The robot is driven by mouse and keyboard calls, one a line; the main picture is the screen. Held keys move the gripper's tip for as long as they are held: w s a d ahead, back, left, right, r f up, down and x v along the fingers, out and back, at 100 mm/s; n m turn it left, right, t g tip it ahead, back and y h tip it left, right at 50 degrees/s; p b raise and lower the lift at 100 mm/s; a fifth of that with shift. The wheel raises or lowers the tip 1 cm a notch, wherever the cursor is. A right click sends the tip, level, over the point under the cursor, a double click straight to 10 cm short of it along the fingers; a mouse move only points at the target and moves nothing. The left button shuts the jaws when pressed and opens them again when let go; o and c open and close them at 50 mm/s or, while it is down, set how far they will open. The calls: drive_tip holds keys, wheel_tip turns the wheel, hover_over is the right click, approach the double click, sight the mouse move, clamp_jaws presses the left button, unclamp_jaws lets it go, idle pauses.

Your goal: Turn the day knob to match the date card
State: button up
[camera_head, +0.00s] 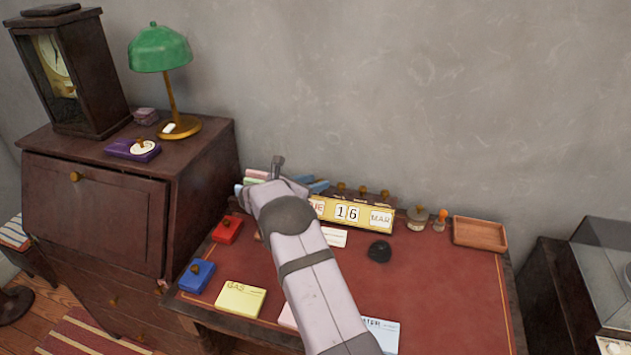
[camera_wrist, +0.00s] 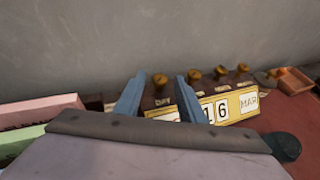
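The desk calendar (camera_head: 352,214) is a long yellow-fronted block at the back of the desk. It shows "16" and "MAR"; its left window is partly hidden by my arm, with "UE" visible. Brass knobs line its dark top. The leftmost, the day knob (camera_wrist: 160,80), appears between my fingers in the wrist view, above a small label; I cannot tell whether they are level with it. My gripper (camera_wrist: 160,76) is open, fingers apart on either side of that knob in the picture. A small white card (camera_head: 333,237), possibly the date card, lies before the calendar; its writing is unreadable.
Pink and green blocks (camera_wrist: 40,110) lie left of my gripper. A black round object (camera_head: 379,251), a stamp (camera_head: 439,221) and a wooden tray (camera_head: 480,233) are to the right. Red (camera_head: 227,230) and blue (camera_head: 197,276) boxes are left.

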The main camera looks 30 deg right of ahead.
drive_tip(key=shift+w+d+f, duration=0.1)
drive_tip(key=shift+d, duration=0.25)
drive_tip(key=shift+c, duration=0.6)
clamp_jaws()
drive_tip(key=shift+w+m+g+h, duration=0.2)
drive_tip(key=shift+m+g+h, duration=0.2)
drive_tip(key=shift+m+g, duration=0.4)
drive_tip(key=shift+o, duration=0.6)
unclamp_jaws()
drive_tip(key=shift+a, duration=0.1)
drive_tip(key=b+v, duration=0.1)
drive_tip(key=v, duration=0.6)
